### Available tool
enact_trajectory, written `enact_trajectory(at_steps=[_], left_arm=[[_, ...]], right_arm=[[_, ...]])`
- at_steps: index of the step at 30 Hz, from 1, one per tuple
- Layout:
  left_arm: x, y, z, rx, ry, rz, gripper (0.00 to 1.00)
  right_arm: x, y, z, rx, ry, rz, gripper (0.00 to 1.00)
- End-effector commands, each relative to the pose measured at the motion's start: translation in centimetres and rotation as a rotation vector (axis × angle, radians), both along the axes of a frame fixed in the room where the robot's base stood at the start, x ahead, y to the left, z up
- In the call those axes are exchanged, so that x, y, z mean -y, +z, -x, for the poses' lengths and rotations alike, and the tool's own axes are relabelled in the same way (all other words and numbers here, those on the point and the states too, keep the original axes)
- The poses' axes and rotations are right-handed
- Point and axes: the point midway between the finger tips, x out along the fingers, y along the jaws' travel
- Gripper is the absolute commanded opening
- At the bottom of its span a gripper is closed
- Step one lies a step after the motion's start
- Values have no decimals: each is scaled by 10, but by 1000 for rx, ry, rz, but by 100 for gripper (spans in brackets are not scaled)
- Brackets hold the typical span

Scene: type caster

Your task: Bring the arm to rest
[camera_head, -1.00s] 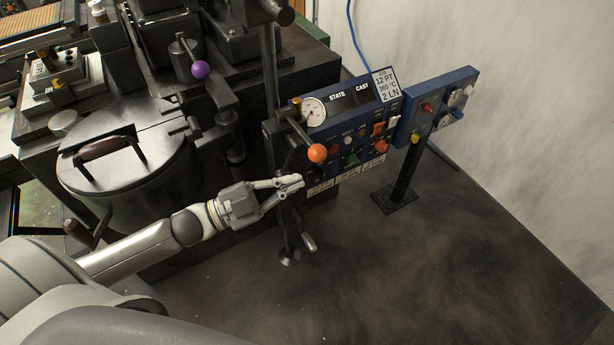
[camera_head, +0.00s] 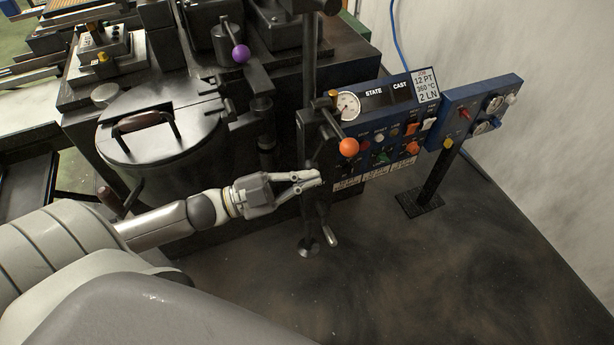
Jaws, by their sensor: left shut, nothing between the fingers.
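My left arm comes in from the lower left, stretched out to the right. My left gripper (camera_head: 314,179) is shut and empty. I cannot tell whether the fingertips touch anything there. My right gripper is not in view.
The dark casting machine has a round lidded pot (camera_head: 160,125) behind my arm and a purple knob (camera_head: 240,53). A second blue panel (camera_head: 480,108) stands on a black post (camera_head: 430,180) at the right. The floor (camera_head: 450,280) at lower right is clear.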

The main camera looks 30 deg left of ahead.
Motion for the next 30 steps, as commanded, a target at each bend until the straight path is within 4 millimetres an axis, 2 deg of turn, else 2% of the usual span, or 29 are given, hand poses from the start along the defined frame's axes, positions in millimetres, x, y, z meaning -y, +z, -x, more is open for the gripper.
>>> enact_trajectory(at_steps=[10, 14, 17, 20, 22, 26, 27, 29, 30], left_arm=[[-1, -1, -1, -2, 3, 0, 0], [-14, -23, -9, -47, 61, -6, 0], [-39, -68, -21, -139, 169, -12, 0], [-72, -134, -25, -279, 314, -21, 0], [-93, -184, -20, -388, 412, -27, 0], [-119, -277, 8, -603, 574, -36, 0], [-124, -304, 21, -670, 619, -39, 0], [-127, -344, 45, -774, 679, -43, 0], [-127, -370, 62, -844, 716, -47, 0]], right_arm=[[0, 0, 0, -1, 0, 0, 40], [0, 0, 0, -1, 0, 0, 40], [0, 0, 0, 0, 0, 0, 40], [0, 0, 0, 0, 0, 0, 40], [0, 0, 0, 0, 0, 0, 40], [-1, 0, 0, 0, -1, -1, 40], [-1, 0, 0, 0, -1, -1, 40], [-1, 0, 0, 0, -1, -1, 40], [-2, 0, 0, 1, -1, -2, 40]])
